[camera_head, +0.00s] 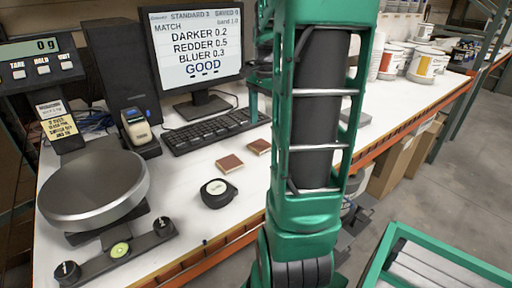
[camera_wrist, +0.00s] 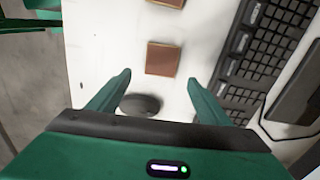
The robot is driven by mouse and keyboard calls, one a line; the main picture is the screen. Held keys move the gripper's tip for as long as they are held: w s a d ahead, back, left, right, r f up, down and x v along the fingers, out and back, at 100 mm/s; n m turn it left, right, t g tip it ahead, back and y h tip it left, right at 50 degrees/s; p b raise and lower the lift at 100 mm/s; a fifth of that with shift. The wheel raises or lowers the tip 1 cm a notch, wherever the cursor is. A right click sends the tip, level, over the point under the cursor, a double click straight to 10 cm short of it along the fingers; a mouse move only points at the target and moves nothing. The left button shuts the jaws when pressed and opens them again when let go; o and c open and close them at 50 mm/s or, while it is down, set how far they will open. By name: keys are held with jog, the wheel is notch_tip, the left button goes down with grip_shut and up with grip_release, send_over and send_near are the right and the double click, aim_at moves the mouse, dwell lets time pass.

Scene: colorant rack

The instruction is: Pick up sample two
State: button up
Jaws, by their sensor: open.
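In the head view one sample (camera_head: 230,163) is on the left and the other (camera_head: 258,146) on the right. I cannot tell which is sample two. In the wrist view the left one (camera_wrist: 163,58) lies just beyond my fingertips, and the other (camera_wrist: 170,3) is cut by the top edge. My gripper (camera_wrist: 160,78) is open and empty, its fingers either side of the line to the nearer sample. The head view does not show the fingertips clearly.
A keyboard (camera_head: 215,130) and monitor (camera_head: 195,50) stand behind the samples. A round scale (camera_head: 95,183) is at left. White tubs (camera_head: 427,66) stand at back right.

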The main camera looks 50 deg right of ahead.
aim_at(263, 144)
jog(key=shift+w+a+f, duration=0.1)
jog(key=shift+f, duration=1.55)
jog(key=shift+a+f, duration=0.1)
jog(key=shift+f, duration=1.55)
jog(key=shift+c, duration=0.4)
jog(key=c, duration=1)
